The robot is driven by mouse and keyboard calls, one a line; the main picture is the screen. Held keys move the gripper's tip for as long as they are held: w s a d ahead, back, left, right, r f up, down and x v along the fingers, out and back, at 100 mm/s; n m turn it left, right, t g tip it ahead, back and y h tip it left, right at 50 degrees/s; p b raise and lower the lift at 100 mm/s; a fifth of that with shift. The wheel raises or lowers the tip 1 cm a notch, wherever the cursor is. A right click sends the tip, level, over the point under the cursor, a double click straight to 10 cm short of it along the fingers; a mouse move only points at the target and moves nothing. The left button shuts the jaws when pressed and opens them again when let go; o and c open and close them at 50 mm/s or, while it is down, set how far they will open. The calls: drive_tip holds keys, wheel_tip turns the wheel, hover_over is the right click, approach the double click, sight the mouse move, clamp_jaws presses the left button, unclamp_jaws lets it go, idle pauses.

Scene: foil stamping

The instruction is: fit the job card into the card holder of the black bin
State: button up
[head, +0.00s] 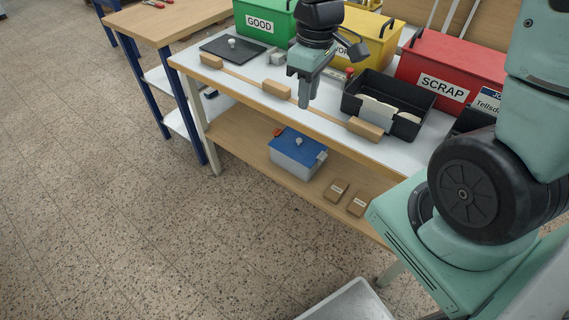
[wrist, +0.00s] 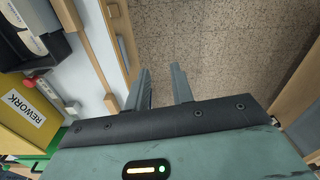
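The black bin (head: 425,103) stands open on the white bench top, with pale pieces inside. A grey plate, which looks like its card holder (head: 376,119), is on its front side; I see no card in it. Part of the bin shows at the upper left of the wrist view (wrist: 56,45). A white card with a blue header (head: 489,101), probably the job card, stands at the right and is partly hidden by my arm. My gripper (head: 305,100) points down left of the bin, above the bench's front edge. In the wrist view its fingers (wrist: 160,86) are apart with nothing between them.
Green (head: 262,25), yellow (head: 368,35) and red (head: 450,72) bins line the back. Wooden blocks (head: 277,89) joined by a rod lie along the front edge. A black plate (head: 220,52) lies at left. The lower shelf holds a blue-lidded box (head: 298,151).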

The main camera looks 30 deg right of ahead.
drive_tip(key=s+a+r+n, duration=0.1)
drive_tip(key=s+a+r, duration=0.2)
drive_tip(key=s+a, duration=1.2)
drive_tip(key=shift+s+a+n, duration=0.2)
drive_tip(key=shift+s+n, duration=0.1)
drive_tip(key=shift+s, duration=0.45)
